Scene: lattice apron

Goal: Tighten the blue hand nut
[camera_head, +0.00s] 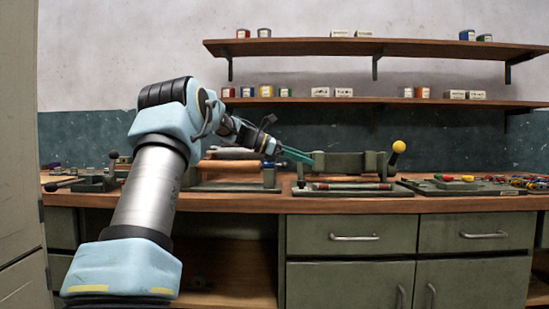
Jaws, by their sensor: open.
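My arm reaches from the lower left toward the bench. My gripper (308,157), with slim teal fingers, points right at the left end of a grey-green bench fixture (345,163). The fingers are open but look small and nearly edge-on here. I cannot make out a blue hand nut for certain. It may be hidden behind the gripper or the fixture, or be too small to tell. Whether the fingertips touch the fixture is not clear.
A lever with a yellow knob (398,147) rises at the fixture's right. A roller-like fixture (228,167) stands behind my arm. A tray (460,184) with colourful small parts lies right. Two shelves (370,47) hold small boxes above. Drawers (352,235) are below the wooden bench top (430,204).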

